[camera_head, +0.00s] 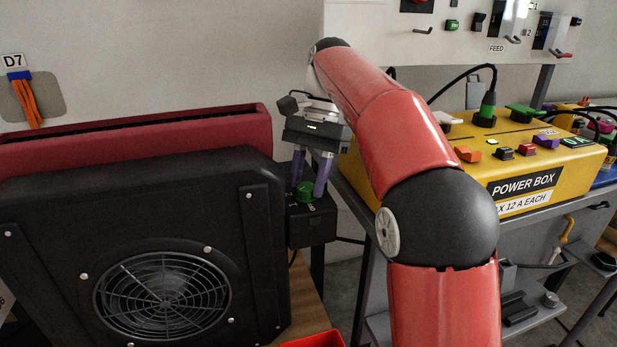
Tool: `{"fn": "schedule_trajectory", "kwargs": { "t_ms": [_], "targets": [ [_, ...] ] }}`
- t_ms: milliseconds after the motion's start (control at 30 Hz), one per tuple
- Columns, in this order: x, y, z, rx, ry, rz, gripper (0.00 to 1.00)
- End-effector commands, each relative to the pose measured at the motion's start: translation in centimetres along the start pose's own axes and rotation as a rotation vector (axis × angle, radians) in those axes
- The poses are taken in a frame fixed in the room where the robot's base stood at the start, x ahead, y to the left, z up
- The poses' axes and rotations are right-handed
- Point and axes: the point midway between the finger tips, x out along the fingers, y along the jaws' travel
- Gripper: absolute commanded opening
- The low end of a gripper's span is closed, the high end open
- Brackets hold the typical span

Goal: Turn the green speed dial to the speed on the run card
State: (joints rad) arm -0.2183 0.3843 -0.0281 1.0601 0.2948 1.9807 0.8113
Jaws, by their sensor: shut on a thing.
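The green speed dial (305,190) sits on top of a small black control box (313,225) at the right side of the black blower (140,210). My gripper (311,187) points down over the box, with its two purple fingers on either side of the dial. It is shut on the dial. The markings around the dial are mostly covered by the fingers and too small to read. I cannot make out a run card in this view.
The yellow power box (490,165) with plugs and coloured switches stands at right behind my arm. A grey wall panel (440,45) marked FEED hangs above. A dark red case (130,140) lies behind the blower. A red tray edge (315,340) shows at the bottom.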

Motion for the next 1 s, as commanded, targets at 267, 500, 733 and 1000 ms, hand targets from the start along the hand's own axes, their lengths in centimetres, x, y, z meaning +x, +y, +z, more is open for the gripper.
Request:
{"fn": "schedule_trajectory", "kwargs": {
  "t_ms": [267,500,733,1000],
  "targets": [
    [-0.05,0.02,-0.04,0.002,0.003,-0.001,0.43],
    [-0.03,0.01,-0.02,0.002,0.001,-0.001,0.55],
    [-0.01,0.0,-0.01,0.002,0.001,-0.001,0.55],
    [-0.03,0.15,0.04,0.079,0.001,-0.032,0.55]
  ]
}}
